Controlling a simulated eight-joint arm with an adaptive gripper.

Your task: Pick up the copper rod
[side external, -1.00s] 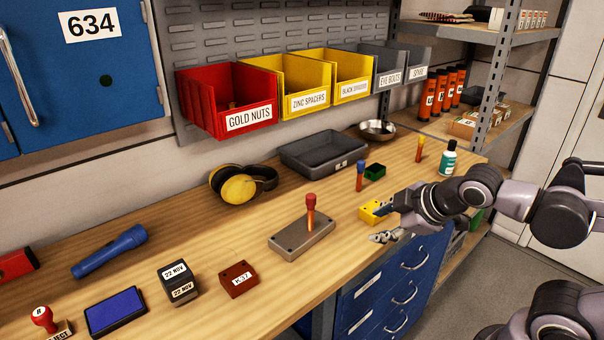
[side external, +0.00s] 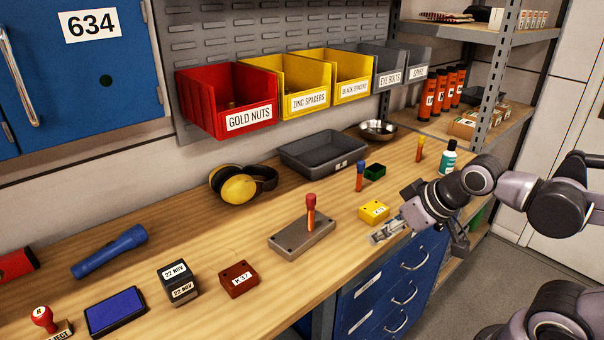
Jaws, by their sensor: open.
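Several upright rods with copper-orange shafts stand on the wooden bench. A red-topped rod (side external: 310,212) stands in a grey block (side external: 300,240). A yellow-topped rod (side external: 420,149) stands farther back. I cannot tell which of them is the copper rod. My gripper (side external: 395,231) is open and empty at the bench's front edge, just in front of a yellow block (side external: 374,212). It is to the right of the red-topped rod and apart from all the rods.
A grey tray (side external: 322,152) and a metal bowl (side external: 377,130) are at the back, with labelled bins (side external: 228,100) above. Ear defenders (side external: 242,184), a flashlight (side external: 110,251), a red-brown block (side external: 238,279) and stamps lie left. A green-white bottle (side external: 448,158) stands near my arm.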

